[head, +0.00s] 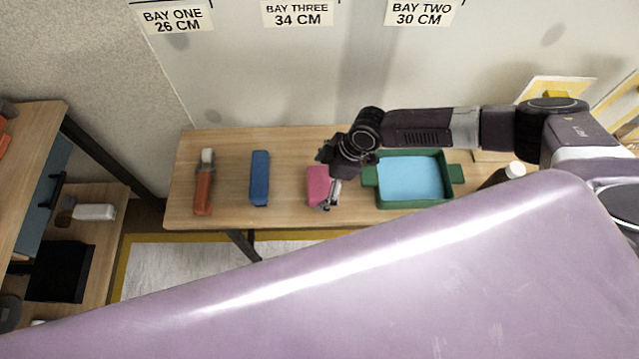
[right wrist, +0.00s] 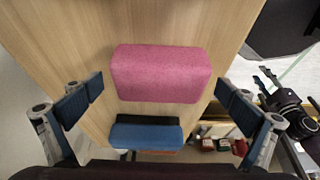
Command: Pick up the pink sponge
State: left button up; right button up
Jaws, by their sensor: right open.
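The pink sponge (head: 319,186) lies on the wooden table in the head view, left of the green tray. It also shows in the right wrist view (right wrist: 161,73), pink and block-shaped, between and ahead of the fingers. My right gripper (head: 330,190) is over the sponge's right side in the head view and hides part of it. In the right wrist view my right gripper (right wrist: 158,100) is open, its fingers apart on either side, with clear space between each finger and the sponge. My left gripper is not seen in the head view.
On the table (head: 230,215) stand a blue block (head: 260,178) and an orange-handled tool (head: 203,190) to the left. A green tray (head: 455,175) with blue liquid sits close right of my gripper. A white-capped bottle (head: 514,171) is farther right. A wall rises behind.

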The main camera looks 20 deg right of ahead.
aim_at(319, 182)
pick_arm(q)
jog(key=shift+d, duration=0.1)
pick_arm(e)
jog(key=c, duration=1.1)
jog(key=shift+r, duration=0.1)
jog(key=shift+c, duration=0.2)
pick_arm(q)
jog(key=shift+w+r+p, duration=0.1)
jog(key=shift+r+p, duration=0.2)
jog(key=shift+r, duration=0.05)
pick_arm(e)
notch_tip(319, 182, up, 20)
